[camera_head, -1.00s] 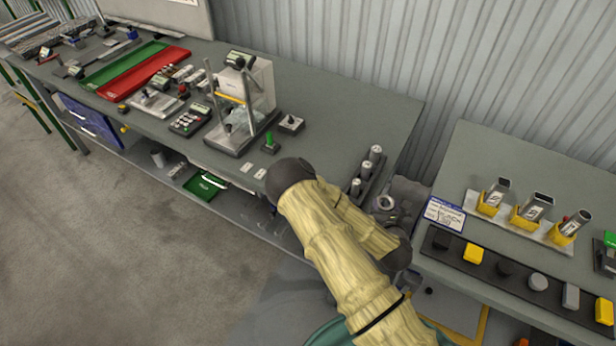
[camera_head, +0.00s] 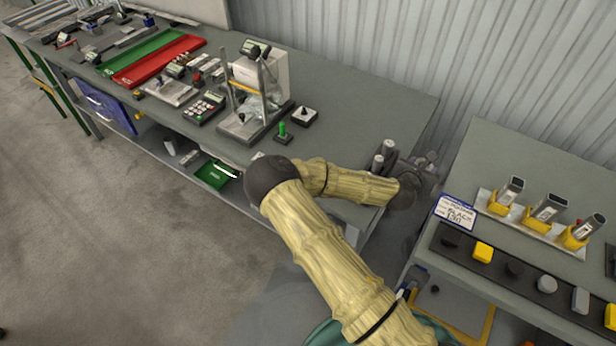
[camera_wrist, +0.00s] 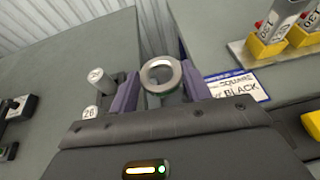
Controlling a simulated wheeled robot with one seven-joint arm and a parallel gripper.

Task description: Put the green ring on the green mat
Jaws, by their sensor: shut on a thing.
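My gripper (camera_wrist: 160,84) is shut on a ring (camera_wrist: 146,80), which sits between its two purple fingers in the wrist view. In the head view my gripper (camera_head: 424,172) is at the gap between the two tables, partly hidden by my wrist. A flat green panel (camera_head: 143,52) lies at the far left of the long table, beside a red one. I cannot tell whether it is the green mat.
Numbered grey cylinders (camera_wrist: 92,112) stand at the long table's right end, close to my gripper. The right table holds a label card (camera_head: 455,212), yellow-based holders (camera_head: 503,196) and a dark strip of blocks. A scale-like stand (camera_head: 258,95) and green peg (camera_head: 282,129) are left of my arm.

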